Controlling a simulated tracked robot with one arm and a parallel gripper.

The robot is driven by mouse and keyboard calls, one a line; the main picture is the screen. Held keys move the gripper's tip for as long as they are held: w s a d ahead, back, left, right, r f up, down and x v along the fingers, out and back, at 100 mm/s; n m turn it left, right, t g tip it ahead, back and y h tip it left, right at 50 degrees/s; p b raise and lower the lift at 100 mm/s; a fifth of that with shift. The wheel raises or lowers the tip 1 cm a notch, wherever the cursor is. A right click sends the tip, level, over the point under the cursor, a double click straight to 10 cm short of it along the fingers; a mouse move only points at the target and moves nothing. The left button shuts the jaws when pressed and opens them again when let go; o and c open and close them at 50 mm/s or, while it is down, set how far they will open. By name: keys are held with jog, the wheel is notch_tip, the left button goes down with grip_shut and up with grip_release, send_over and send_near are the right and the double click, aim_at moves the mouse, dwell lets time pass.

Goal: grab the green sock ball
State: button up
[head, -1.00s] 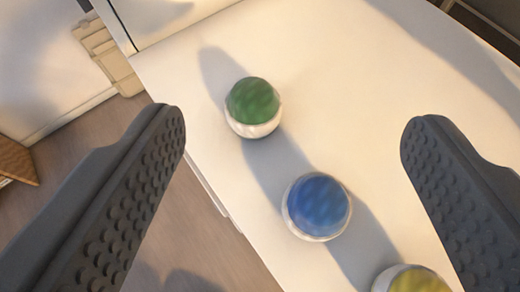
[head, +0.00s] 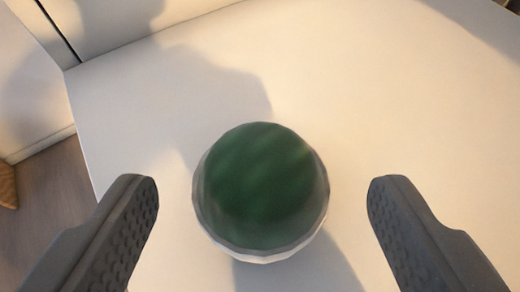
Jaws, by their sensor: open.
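The green sock ball (head: 260,185) has a green top and a white lower rim. It sits on the white surface (head: 340,80), in the middle of the head view. My gripper (head: 262,185) is open, with one dark grey finger to the left of the ball and one to the right. A gap shows between the ball and each finger in the picture. I cannot tell how far above the surface the fingertips are.
The white surface is clear beyond and around the ball. Its left edge drops off to a brown floor (head: 50,200). A white panel (head: 110,25) stands at the upper left. Shadows lie across the surface.

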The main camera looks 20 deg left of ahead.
aim_at(259, 152)
jog(key=shift+x, duration=2.75)
jog(key=c, duration=1.1)
